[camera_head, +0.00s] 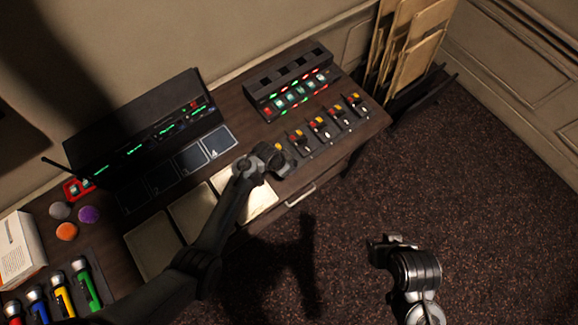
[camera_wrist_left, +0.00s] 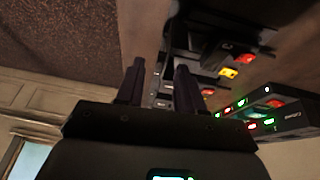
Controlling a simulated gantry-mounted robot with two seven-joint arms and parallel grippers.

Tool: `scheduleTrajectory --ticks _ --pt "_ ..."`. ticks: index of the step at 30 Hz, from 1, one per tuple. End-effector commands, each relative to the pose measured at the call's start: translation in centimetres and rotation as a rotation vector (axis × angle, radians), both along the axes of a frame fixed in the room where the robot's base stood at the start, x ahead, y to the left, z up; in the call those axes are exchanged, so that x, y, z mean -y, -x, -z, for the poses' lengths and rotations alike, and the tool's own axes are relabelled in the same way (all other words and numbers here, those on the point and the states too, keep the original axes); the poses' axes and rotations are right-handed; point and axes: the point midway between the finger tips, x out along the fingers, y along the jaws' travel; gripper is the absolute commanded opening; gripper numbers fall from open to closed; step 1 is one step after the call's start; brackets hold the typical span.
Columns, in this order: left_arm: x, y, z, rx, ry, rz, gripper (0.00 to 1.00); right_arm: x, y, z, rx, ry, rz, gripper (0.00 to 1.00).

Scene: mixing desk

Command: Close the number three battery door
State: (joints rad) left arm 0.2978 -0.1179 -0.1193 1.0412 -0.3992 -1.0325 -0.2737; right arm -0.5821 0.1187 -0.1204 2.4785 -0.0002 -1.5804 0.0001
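A row of several small black packs with red and yellow parts lies along the desk's right front edge, the nearest pack (camera_head: 300,142) beside my left gripper. Other packs (camera_head: 320,127) continue up to the right. I cannot read any numbers or make out which battery door is number three. My left gripper (camera_head: 272,157) is low over the desk by the near end of the row. In the left wrist view its two fingers (camera_wrist_left: 161,80) stand apart, with dark pack parts (camera_wrist_left: 180,45) behind and beside them. My right gripper (camera_head: 380,245) hangs over the carpet, away from the desk; its fingers are unclear.
A charger rack (camera_head: 290,85) with green and red lights stands behind the packs. A black console (camera_head: 140,125) and dark pads (camera_head: 218,142) are left of it. Papers (camera_head: 190,210) lie under my left arm. The carpet at right is clear.

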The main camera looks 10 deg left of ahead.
Motion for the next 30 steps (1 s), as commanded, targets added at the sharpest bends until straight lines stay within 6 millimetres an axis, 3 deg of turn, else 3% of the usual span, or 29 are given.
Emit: scheduleTrajectory --ticks 6,15,17,23,30 --pt "0.4 -0.31 1.21 0.001 -0.001 0.001 0.37 0.01 -0.07 0.31 0.002 0.0 0.0 0.43" --pt "0.44 -0.33 1.32 0.001 -0.001 0.001 0.37 0.01 -0.1 0.25 0.004 0.0 0.0 0.43" --pt "0.44 -0.33 1.32 0.001 -0.001 0.001 0.31 0.01 -0.1 0.25 0.004 0.0 0.0 0.43" --pt "0.45 -0.31 1.32 0.001 -0.001 0.0 0.0 0.03 -0.11 0.24 0.004 0.001 -0.001 0.43" --pt "0.43 -0.32 1.33 0.0 0.0 0.0 0.0 0.07 -0.11 0.24 0.004 0.003 -0.001 0.43"
